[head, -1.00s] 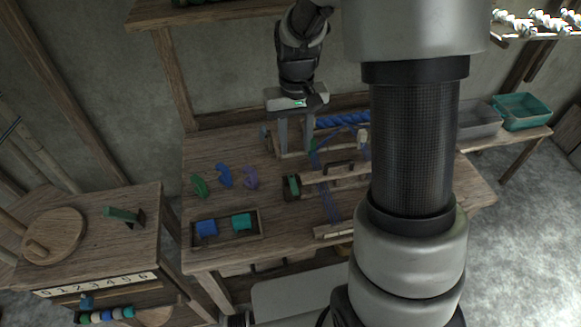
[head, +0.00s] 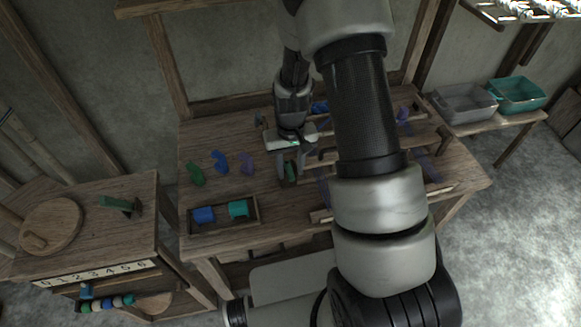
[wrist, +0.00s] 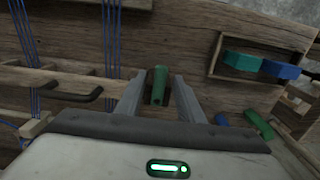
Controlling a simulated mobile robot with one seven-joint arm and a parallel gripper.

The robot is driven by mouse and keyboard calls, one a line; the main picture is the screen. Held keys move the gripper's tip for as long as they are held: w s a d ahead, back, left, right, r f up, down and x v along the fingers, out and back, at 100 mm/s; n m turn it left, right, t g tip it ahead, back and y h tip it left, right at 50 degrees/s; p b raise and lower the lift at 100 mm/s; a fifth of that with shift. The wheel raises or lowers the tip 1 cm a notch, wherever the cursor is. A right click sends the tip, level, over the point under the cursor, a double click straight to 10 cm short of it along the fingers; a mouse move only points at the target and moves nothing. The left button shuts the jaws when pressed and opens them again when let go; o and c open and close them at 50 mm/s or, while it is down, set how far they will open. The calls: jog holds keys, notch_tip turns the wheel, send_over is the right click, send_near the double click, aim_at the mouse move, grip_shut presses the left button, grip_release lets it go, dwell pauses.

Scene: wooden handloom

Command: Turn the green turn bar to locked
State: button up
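A green bar (head: 290,171) sits at the left side of the loom on the table, and I take it as the green turn bar. My gripper (head: 291,172) is over it, pointing down. In the wrist view the green bar (wrist: 158,87) shows between the two fingertips of my gripper (wrist: 157,92), with gaps on both sides. The fingers are apart and do not visibly grip it. I cannot tell its lock position. Another green bar (head: 117,204) stands on the cabinet at the left, away from my gripper.
A wooden tray (head: 224,227) with a blue and a teal block lies in front. Green, blue and purple curved pieces (head: 219,161) lie left of my gripper. Loom beams and blue threads (wrist: 111,45) are close beside it. Grey and teal bins (head: 517,95) stand far right.

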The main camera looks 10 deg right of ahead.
grip_shut()
jog(key=shift+d, duration=0.1)
jog(key=d+n, duration=0.1)
jog(key=n, duration=0.3)
jog(key=w+d+n+b, duration=0.1)
jog(key=n, duration=0.2)
jog(key=w+d+n+b, duration=0.1)
jog(key=n, duration=0.3)
jog(key=shift+d+n, duration=0.15)
jog(key=shift+n, duration=0.15)
jog(key=n, duration=0.1)
jog(key=w+n, duration=0.1)
jog(key=n, duration=0.1)
jog(key=n+p, duration=0.1)
jog(key=n, duration=0.1)
jog(key=shift+w+d, duration=0.25)
jog(key=shift+w, duration=0.05)
jog(key=shift+n, duration=0.3)
